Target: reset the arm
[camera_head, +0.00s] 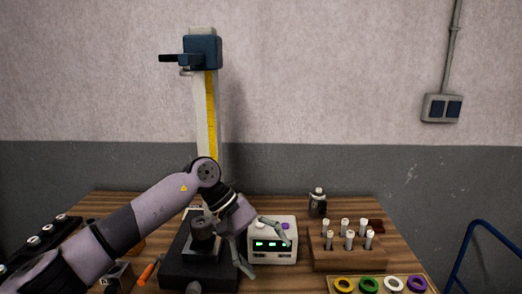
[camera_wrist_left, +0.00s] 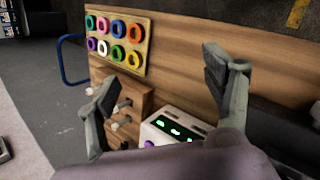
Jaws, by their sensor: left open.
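My left arm (camera_head: 150,205) comes in from the left in the head view and bends down at its elbow over the table. My left gripper (camera_head: 266,246) is open, with its two fingers spread in front of a white box with a green display (camera_head: 272,246). In the left wrist view the open gripper (camera_wrist_left: 160,78) has nothing between its fingers, and the white box (camera_wrist_left: 175,128) shows below and between them. Whether a finger touches the box I cannot tell. My right gripper is in neither view.
A height gauge with a yellow scale (camera_head: 211,110) stands behind my arm on the wooden table. To the right are a wooden block with several white-topped pins (camera_head: 350,260) and a tray of coloured rings (camera_head: 374,292). A small dark bottle (camera_head: 318,204) stands behind the block.

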